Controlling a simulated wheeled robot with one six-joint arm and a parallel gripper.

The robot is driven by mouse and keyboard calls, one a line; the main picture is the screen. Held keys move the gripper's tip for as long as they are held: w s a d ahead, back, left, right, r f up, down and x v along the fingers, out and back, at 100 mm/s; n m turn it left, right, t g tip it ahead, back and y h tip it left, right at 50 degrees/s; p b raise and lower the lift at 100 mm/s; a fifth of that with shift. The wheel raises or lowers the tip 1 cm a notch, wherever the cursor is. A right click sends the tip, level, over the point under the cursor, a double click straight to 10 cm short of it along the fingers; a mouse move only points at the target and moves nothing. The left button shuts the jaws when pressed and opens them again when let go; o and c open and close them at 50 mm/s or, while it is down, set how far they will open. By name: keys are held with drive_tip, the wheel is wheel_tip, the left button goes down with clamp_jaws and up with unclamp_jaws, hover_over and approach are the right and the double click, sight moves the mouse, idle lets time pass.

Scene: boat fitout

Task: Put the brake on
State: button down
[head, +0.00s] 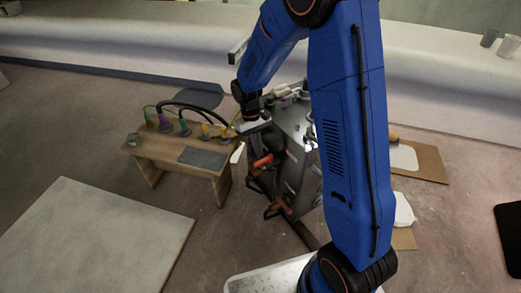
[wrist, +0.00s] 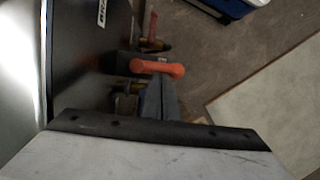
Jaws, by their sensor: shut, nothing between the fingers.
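A dark grey cabinet (head: 298,150) stands on the floor in the middle of the head view, with orange handles on its front. One orange handle (head: 262,161) is higher and another (head: 275,207) is lower. In the wrist view, the dark panel (wrist: 85,60) carries a partly cut-off white label (wrist: 101,13) reading "BRA". An orange handle (wrist: 158,68) and a red lever (wrist: 152,25) stick out beside it. My gripper (wrist: 158,97) is shut and empty, with its tips close to the orange handle; I cannot tell if they touch. In the head view my gripper (head: 252,127) is beside the cabinet, partly hidden.
A wooden bench (head: 165,150) with cables and coloured plugs stands left of the cabinet. A pale board (head: 95,235) lies on the floor at lower left. Cardboard (head: 430,163) lies at right. A white ledge (head: 120,40) runs along the back. Open floor is at left.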

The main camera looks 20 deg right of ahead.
drive_tip(key=shift+s+d+f, duration=0.15)
drive_tip(key=shift+s+f, duration=0.1)
drive_tip(key=shift+f, duration=0.1)
